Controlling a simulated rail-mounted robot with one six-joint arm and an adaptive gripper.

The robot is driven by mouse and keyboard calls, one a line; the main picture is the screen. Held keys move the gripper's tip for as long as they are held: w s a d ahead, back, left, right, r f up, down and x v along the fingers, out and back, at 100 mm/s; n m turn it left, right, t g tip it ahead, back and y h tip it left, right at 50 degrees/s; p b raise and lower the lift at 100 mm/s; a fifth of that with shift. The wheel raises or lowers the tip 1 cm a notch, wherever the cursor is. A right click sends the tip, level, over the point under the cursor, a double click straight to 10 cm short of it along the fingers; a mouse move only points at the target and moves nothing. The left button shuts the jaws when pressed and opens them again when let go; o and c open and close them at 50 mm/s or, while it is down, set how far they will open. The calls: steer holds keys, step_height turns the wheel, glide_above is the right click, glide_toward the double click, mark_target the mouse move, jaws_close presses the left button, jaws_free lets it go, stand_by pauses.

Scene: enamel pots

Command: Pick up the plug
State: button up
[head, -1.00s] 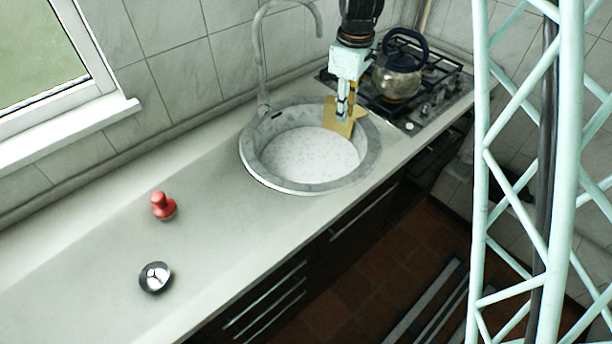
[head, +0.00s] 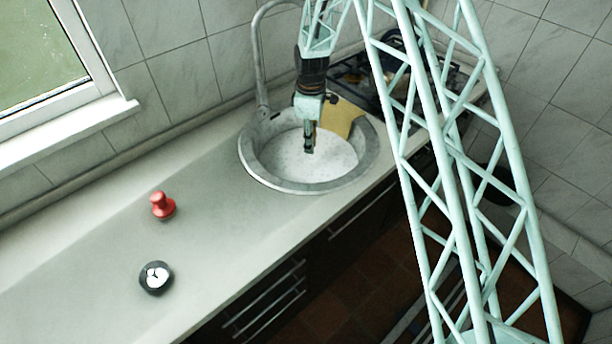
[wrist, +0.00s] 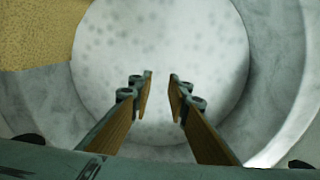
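A red knobbed piece (head: 163,206), shaped like a stopper and likely the plug, stands upright on the worktop left of the sink. I cannot be sure of its identity. My gripper (head: 309,150) points down over the round sink (head: 250,165), well to the right of the red piece and apart from it. In the wrist view my gripper (wrist: 161,77) has its two fingers apart, with a narrow gap and nothing between them. The pale sink bottom (wrist: 160,40) lies beneath. The red piece is not in the wrist view.
A dark round item with a white face (head: 156,277) lies on the worktop (head: 90,250) near the red piece. A yellow cloth (head: 341,118) hangs over the sink's back-right rim. A tall tap (head: 261,60) stands behind the sink. The worktop around the red piece is clear.

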steer(key=shift+f, duration=0.25)
glide_above(308, 169)
steer(key=shift+d+f+b, duration=0.15)
steer(key=shift+f+b, duration=0.05)
steer(key=shift+f, duration=1.9)
steer(key=shift+d+f+b, duration=0.15)
steer(key=shift+f+b, duration=0.05)
steer(key=shift+f, duration=1.85)
steer(key=shift+f, duration=0.15)
steer(key=shift+w+a+f+b, duration=0.1)
steer(key=shift+a+f+b, duration=0.05)
steer(key=shift+f, duration=1.1)
steer(key=shift+a+f+b, duration=0.1)
steer(key=shift+f+b, duration=0.05)
steer(key=shift+f, duration=1.1)
steer(key=shift+c, duration=0.2)
steer(key=c, duration=0.4)
steer(key=shift+r, duration=0.1)
steer(key=shift+c, duration=0.4)
